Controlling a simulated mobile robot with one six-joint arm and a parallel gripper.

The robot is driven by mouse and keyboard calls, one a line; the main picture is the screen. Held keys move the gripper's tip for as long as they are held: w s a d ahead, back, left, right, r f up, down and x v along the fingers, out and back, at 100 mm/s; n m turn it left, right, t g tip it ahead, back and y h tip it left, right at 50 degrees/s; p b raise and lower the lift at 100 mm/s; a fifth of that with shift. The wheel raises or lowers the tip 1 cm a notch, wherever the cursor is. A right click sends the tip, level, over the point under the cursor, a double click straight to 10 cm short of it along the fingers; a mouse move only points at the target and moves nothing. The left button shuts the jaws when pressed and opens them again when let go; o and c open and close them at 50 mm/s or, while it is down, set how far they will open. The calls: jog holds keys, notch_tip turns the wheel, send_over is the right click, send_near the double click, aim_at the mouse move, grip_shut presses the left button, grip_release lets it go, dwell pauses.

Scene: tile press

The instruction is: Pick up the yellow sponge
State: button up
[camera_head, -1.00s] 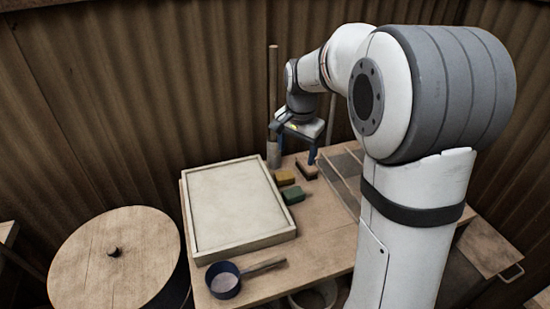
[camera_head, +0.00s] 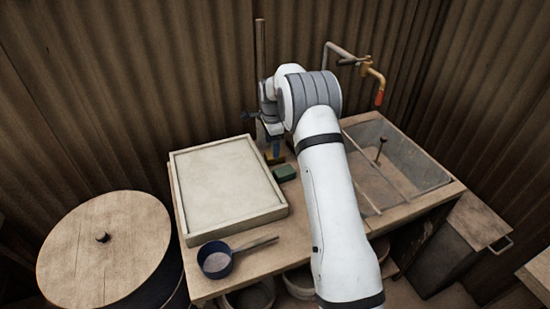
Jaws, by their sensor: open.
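The yellow sponge (camera_head: 274,160) lies on the wooden table just right of the framed white board's far right corner. Only a small strip of it shows, as my gripper and arm cover most of it. My gripper (camera_head: 272,149) is open, low over the yellow sponge. A green sponge (camera_head: 284,173) lies just nearer than the yellow one.
The framed board (camera_head: 227,186) fills the table's left. A dark blue pan (camera_head: 216,260) lies at the front. A sink (camera_head: 399,163) with a tap (camera_head: 376,78) is at right. A round wooden lid (camera_head: 104,255) stands left. A pole (camera_head: 260,60) rises behind my gripper.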

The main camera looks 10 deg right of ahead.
aim_at(270, 160)
jog(key=f, duration=0.4)
jog(key=shift+s+d+f, duration=0.15)
jog(key=shift+s+f, duration=0.2)
jog(key=shift+f, duration=0.05)
jog(key=c, duration=1.1)
